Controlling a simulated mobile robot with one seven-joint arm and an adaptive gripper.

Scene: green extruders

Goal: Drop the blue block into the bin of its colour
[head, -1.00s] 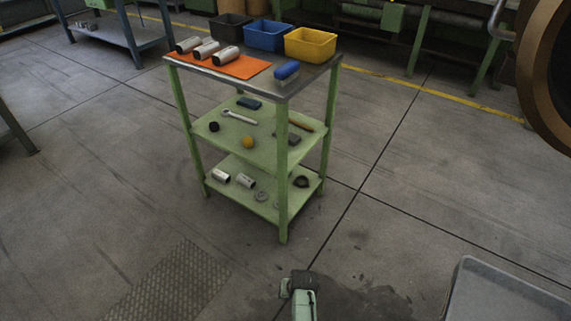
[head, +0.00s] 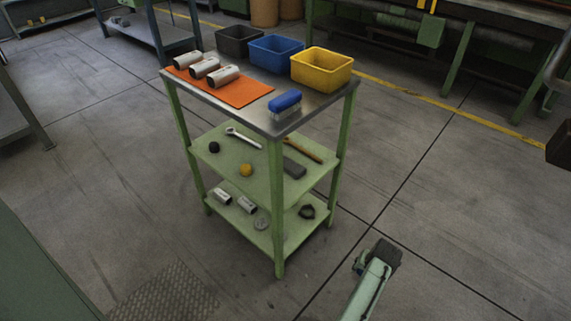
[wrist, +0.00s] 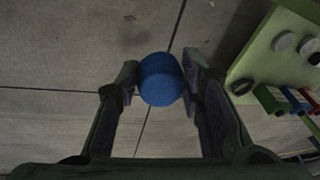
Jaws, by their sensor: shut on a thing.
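In the wrist view my gripper (wrist: 160,76) is shut on a blue thing (wrist: 160,80), which I take as the blue block. It looks rounded from this side, and grey floor shows behind it. The held block does not show in the head view. The blue bin (head: 276,54) stands at the back of the cart's metal top, between the black bin (head: 238,41) and the yellow bin (head: 322,70). The parts of the bins' insides that I can see look empty.
The green cart's top (head: 269,126) also holds an orange mat (head: 245,93) with three white-grey cylinders, and a blue-backed brush (head: 285,101). Lower shelves carry a wrench (head: 243,139), a yellow ball (head: 246,170) and small parts. Floor right of the cart is open.

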